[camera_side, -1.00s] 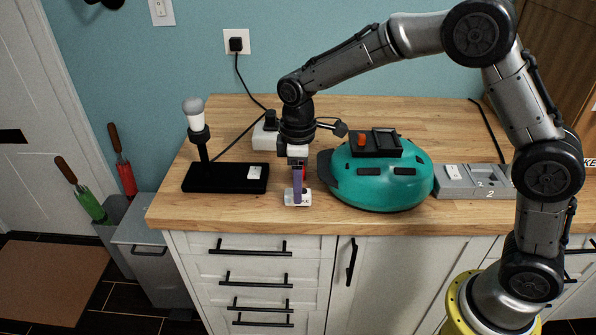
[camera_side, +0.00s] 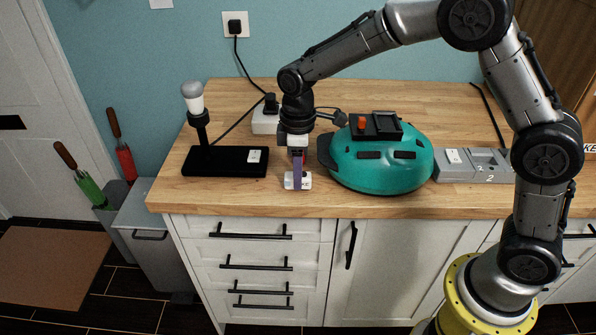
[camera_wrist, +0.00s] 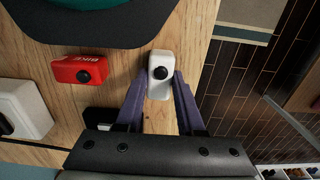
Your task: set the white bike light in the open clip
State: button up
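The white bike light (camera_wrist: 160,74) is a small rounded block with a black button in the wrist view. It also shows at the counter's front edge in the side view (camera_side: 291,182). My gripper (camera_wrist: 160,80) has its purple fingers on either side of the light, very close to it; I see no clear grip. In the side view my gripper (camera_side: 298,178) points straight down at the light. A teal helmet (camera_side: 385,172) stands to the right with a black mount on top. An orange-red piece (camera_side: 362,123) sits at the mount's left; its right part (camera_side: 387,128) looks like an empty open clip.
A red block marked BIKE (camera_wrist: 80,71) lies near the light. A black stand (camera_side: 195,165) with a white-topped post is at left. A grey numbered block (camera_side: 468,175) is right of the helmet. The counter edge is close in front of the light.

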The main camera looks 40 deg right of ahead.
jog(key=c, duration=0.4)
jog(key=shift+r, duration=0.15)
jog(key=shift+r, duration=2.9)
